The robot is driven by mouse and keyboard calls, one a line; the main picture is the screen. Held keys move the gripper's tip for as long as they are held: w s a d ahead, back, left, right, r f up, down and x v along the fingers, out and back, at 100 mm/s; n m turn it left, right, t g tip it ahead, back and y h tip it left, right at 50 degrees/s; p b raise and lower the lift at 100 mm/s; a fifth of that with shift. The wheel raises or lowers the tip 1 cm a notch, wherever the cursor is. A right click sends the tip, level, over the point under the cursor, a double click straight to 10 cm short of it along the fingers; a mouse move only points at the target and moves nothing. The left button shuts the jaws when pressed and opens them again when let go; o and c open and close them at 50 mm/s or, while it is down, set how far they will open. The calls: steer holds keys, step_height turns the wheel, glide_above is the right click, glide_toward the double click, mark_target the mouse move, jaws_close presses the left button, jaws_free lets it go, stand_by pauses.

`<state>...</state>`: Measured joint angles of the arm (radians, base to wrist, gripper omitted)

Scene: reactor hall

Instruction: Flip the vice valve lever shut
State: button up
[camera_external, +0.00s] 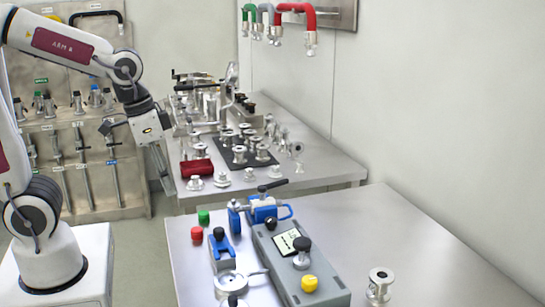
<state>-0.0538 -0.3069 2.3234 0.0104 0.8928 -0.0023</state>
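A blue vice (264,209) sits at the far end of the grey box on the near table. A metal valve body appears to be held at the vice. A black lever (272,185) sticks out above it, slanting slightly up to the right. My gripper (169,190) hangs to the left of the vice, above the table's far left edge, pointing down. It is apart from the lever. It shows edge-on, so I cannot tell if its fingers are open or shut. Nothing is clearly visible in it.
The grey box (290,262) carries a display, a black knob (301,247) and a yellow button (309,283). Red (197,235) and green (203,217) buttons stand left of the vice. A metal spool (379,285) stands at right. The near table's right side is mostly clear. A cluttered table stands behind.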

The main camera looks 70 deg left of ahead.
steer(key=w+a+n, duration=0.1)
steer(key=w+a, duration=0.1)
steer(key=w, duration=0.7)
steer(key=w+a+n, duration=0.1)
steer(key=w+a, duration=0.2)
steer(key=w, duration=0.6)
steer(key=n+t+h, duration=0.1)
steer(key=t, duration=0.1)
glide_toward(274, 184)
steer(key=w+a, duration=0.1)
steer(key=shift+f, duration=0.1)
steer(key=shift+x, duration=3.8)
steer(key=shift+w, duration=0.15)
jaws_close()
